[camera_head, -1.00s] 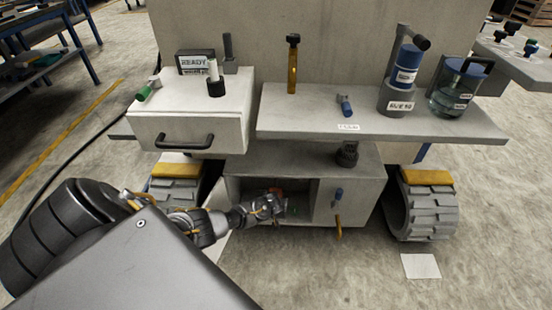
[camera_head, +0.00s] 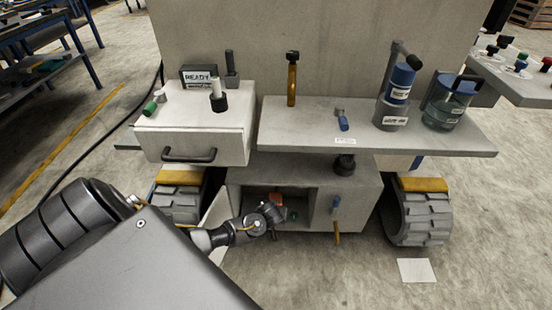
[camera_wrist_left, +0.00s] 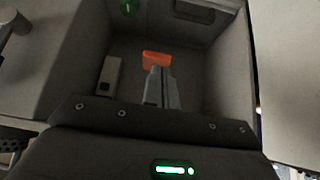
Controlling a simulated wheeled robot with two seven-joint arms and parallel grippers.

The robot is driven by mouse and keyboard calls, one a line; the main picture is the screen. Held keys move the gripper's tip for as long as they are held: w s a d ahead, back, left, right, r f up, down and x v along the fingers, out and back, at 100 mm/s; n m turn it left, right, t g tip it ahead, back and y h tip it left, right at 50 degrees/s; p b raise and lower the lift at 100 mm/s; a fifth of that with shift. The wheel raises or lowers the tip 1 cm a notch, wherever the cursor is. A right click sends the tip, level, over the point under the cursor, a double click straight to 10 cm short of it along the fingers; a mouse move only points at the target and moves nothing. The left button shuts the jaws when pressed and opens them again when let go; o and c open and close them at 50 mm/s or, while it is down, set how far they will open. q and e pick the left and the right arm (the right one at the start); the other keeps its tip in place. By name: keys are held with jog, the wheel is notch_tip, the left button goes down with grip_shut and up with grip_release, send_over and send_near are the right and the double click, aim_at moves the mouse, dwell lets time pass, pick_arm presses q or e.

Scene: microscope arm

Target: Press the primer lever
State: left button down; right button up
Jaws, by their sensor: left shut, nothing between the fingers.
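An orange lever-like piece (camera_head: 277,197) is inside the open compartment of the low grey cabinet (camera_head: 300,174). It also shows in the left wrist view (camera_wrist_left: 157,59), just beyond the fingertips. I take it for the primer lever; no label on it can be read. My left gripper (camera_head: 273,212) reaches into the compartment from the left and is shut and empty. In the left wrist view its closed fingers (camera_wrist_left: 160,88) point at the orange piece and overlap its lower edge. I cannot tell whether they touch it. My right gripper is not in view.
The compartment walls stand close around the gripper. A green knob (camera_wrist_left: 128,7) is at the compartment's back. A white drawer (camera_head: 195,125) and a grey shelf (camera_head: 275,130) overhang above. A panel with a blue knob (camera_head: 336,202) and an amber handle (camera_head: 337,238) is to the right.

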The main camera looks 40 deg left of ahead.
pick_arm(q)
jog(key=shift+s+d+r, duration=0.1)
jog(key=shift+s+r, duration=0.15)
jog(key=shift+r, duration=0.05)
jog(key=s+d+m+g+h, duration=0.1)
jog(key=s+d+m+h, duration=0.1)
jog(key=s+d, duration=0.55)
jog(key=s+d+r+m+g+h, duration=0.1)
jog(key=s+d+r+m, duration=0.2)
jog(key=s, duration=0.6)
jog(key=s+d+r+m+g+h, duration=0.1)
jog(key=s+d+r+m, duration=0.2)
jog(key=s+d+r, duration=0.2)
jog(key=s+r, duration=0.2)
jog(key=s, duration=0.2)
jog(key=shift+m, duration=0.4)
jog(key=shift+d+r, duration=0.1)
